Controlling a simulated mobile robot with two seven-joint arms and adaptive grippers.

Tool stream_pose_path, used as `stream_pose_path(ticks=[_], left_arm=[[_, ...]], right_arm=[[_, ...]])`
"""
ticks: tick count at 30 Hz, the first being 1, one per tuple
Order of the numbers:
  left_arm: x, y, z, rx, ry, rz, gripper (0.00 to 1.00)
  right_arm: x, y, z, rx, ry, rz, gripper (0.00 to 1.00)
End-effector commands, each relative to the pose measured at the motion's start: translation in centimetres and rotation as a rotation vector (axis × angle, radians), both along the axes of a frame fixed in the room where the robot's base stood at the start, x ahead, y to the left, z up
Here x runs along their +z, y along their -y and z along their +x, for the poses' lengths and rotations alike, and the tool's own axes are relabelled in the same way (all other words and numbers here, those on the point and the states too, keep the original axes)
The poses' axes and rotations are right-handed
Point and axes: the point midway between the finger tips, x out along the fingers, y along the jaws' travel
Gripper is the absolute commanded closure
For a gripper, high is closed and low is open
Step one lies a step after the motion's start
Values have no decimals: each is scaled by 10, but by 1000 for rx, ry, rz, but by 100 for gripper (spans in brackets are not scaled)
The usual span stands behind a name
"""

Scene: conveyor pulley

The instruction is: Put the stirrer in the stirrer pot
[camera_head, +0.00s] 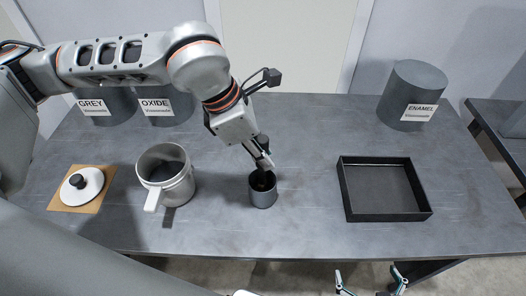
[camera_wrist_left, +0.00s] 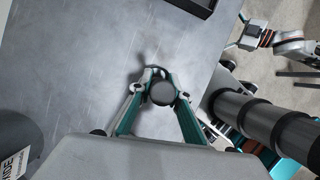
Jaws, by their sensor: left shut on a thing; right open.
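My left gripper (camera_head: 264,163) is shut on the dark stirrer (camera_head: 262,144), just above the small grey stirrer pot (camera_head: 263,196). In the left wrist view the stirrer's round dark top (camera_wrist_left: 162,93) sits between the fingertips (camera_wrist_left: 160,82). The stirrer's lower part is at the pot's mouth; the fingers partly hide it, and I cannot tell how deep it reaches. The pot stands upright on the table and is mostly hidden in the wrist view. My right gripper (camera_head: 371,281) is open and empty in front of the table's front edge.
A light grey pot with a handle (camera_head: 168,190) stands left of the stirrer pot. A white lid (camera_head: 82,187) lies on a brown board. An empty black tray (camera_head: 385,214) is to the right. Labelled cans, including ENAMEL (camera_head: 414,82), stand at the back. The table between pot and tray is clear.

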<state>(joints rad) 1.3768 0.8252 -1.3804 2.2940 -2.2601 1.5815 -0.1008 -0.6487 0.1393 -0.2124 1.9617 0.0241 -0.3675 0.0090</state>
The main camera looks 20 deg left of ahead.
Motion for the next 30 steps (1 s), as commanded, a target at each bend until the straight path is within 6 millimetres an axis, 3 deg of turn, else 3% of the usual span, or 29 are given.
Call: stream_pose_path(ticks=[7, 8, 9, 10, 23, 30], left_arm=[[-3, 0, 0, 0, 0, 0, 100], [-3, 0, 0, 0, 0, 0, 77], [-2, 0, 0, 0, 0, 0, 66], [-2, 0, 0, 0, 0, 0, 65], [3, 0, 0, 0, 0, 0, 65], [39, -14, -6, 2, 5, -1, 65]], right_arm=[[-5, 0, -1, 1, -2, 0, 0], [-5, 0, -1, 1, -2, 0, 0], [-4, 0, -1, 1, -2, 0, 0], [-4, 0, -1, 1, -2, 0, 0], [2, 0, 0, 0, 1, 0, 0], [-4, 0, 0, 0, 0, 0, 0]])
